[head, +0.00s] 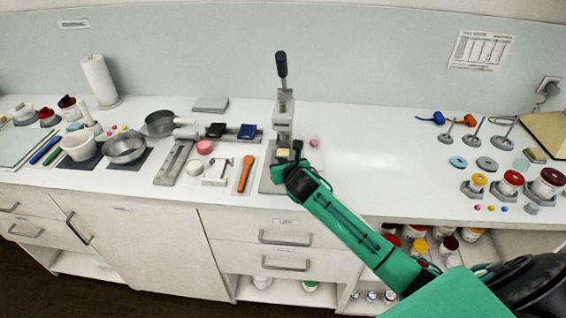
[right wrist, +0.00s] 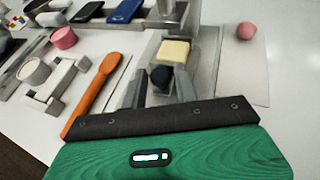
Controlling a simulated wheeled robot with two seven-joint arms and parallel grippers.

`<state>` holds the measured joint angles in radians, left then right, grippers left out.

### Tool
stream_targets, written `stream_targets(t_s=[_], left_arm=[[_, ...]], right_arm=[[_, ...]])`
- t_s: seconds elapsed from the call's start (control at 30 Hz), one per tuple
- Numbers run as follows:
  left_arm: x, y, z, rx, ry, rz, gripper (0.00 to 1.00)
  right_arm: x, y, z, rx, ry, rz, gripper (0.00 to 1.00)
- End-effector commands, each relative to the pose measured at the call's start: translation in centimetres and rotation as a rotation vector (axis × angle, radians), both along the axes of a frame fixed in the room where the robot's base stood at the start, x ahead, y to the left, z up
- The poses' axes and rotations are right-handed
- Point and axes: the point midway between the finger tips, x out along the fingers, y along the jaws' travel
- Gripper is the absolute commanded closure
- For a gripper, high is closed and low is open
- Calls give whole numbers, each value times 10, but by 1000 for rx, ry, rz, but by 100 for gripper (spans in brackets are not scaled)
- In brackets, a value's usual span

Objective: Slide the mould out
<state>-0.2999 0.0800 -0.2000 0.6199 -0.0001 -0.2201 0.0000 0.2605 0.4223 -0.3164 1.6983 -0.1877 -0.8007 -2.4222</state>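The mould shows in the right wrist view as a grey block with a pale yellow top (right wrist: 173,51) and a dark round knob (right wrist: 160,76) at its near side. It sits in the lever press (head: 284,115), low at its base; its pale top also shows in the head view (head: 283,153). My right gripper (right wrist: 161,86) is open, with one finger on each side of the knob. I see a gap at the left finger; the right finger is very close, and contact there is unclear. In the head view my right wrist hides the press's near base. My left gripper is not in view.
An orange-handled tool (head: 245,173) lies just left of the press. A pink ball (right wrist: 246,31) rests to its right. Pans, bowls and small blocks fill the left counter. Jars and stands occupy the right end. The counter (head: 370,150) right of the press is clear.

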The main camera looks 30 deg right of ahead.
Motion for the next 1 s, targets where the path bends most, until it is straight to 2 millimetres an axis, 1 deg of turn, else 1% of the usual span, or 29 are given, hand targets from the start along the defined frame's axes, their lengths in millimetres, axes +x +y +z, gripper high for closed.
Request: stream_targets(t_s=[0.03, 0.13, 0.17, 0.33, 0.43, 0.57, 0.8, 0.9, 1.0], left_arm=[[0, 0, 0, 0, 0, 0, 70], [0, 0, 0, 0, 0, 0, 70], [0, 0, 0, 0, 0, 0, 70], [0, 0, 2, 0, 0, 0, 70], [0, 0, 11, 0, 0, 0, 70], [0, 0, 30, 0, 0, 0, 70], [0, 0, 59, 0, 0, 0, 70], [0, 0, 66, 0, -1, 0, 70], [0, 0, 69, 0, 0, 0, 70]], right_arm=[[0, 0, 0, 0, 0, 0, 79], [0, 0, 0, 0, 0, 0, 99], [0, 0, 0, 0, 0, 0, 100], [-2, 1, 1, 0, 1, 0, 100], [-11, 6, 3, -2, 3, 1, 100], [-32, 19, 5, -3, 7, 3, 100], [-78, 46, 4, -2, 7, 1, 100], [-92, 55, 2, -2, 5, 1, 100], [-100, 60, 1, -1, 3, 1, 100]])
